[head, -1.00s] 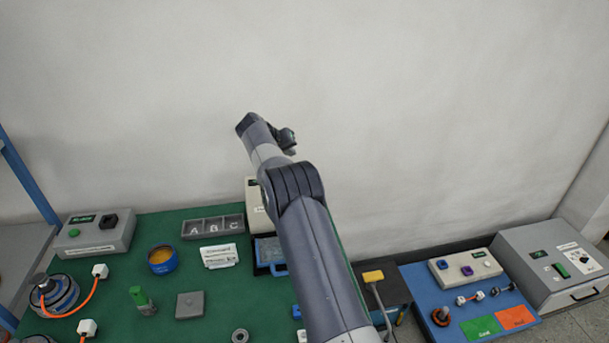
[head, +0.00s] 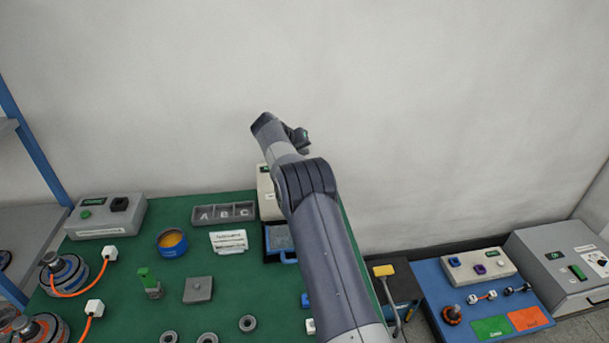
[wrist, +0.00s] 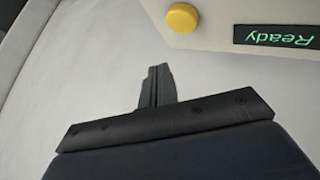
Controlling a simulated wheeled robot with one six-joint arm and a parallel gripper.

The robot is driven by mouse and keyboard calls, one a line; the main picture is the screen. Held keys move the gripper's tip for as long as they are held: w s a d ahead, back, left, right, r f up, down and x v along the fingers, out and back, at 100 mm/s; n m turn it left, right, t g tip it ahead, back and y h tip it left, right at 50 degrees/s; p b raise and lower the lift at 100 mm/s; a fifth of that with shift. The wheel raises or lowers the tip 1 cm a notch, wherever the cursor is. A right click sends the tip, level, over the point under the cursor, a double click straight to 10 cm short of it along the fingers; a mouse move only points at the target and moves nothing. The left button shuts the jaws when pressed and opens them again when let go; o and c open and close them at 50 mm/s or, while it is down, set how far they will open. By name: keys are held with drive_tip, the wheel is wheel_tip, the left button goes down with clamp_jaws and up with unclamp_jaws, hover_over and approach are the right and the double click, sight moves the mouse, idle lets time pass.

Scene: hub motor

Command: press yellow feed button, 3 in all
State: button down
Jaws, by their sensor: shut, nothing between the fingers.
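The yellow feed button (wrist: 183,18) is a round cap on a pale cream panel, at the top of the wrist view. A dark display (wrist: 276,36) beside it reads "Ready" in green, upside down in that view. My gripper (wrist: 158,70) is shut and empty, its narrow dark fingertips pointing toward the panel and apart from the button in the picture. In the head view, a cream box (head: 268,190) stands at the back edge of the green bench, largely hidden behind my arm. The button itself is hidden in the head view.
A tray marked A, B, C (head: 224,213) and a blue tray (head: 279,240) lie near the cream box. A blue cup (head: 172,243), a white sign (head: 229,242) and a grey control box (head: 106,216) stand further left. A blue mat (head: 450,285) lies right of the bench.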

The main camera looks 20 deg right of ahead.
drive_tip(key=shift+f+b, duration=1.1)
drive_tip(key=shift+f, duration=0.95)
drive_tip(key=shift+f, duration=0.15)
drive_tip(key=shift+f+b, duration=0.3)
drive_tip(key=shift+b, duration=0.1)
drive_tip(key=shift+f+b, duration=0.4)
drive_tip(key=shift+f, duration=0.1)
idle(0.7)
idle(0.4)
drive_tip(key=shift+r+p, duration=0.55)
drive_tip(key=shift+r, duration=0.4)
drive_tip(key=shift+r, duration=0.1)
drive_tip(key=shift+r+p, duration=1.75)
drive_tip(key=shift+r, duration=0.75)
drive_tip(key=shift+f, duration=0.1)
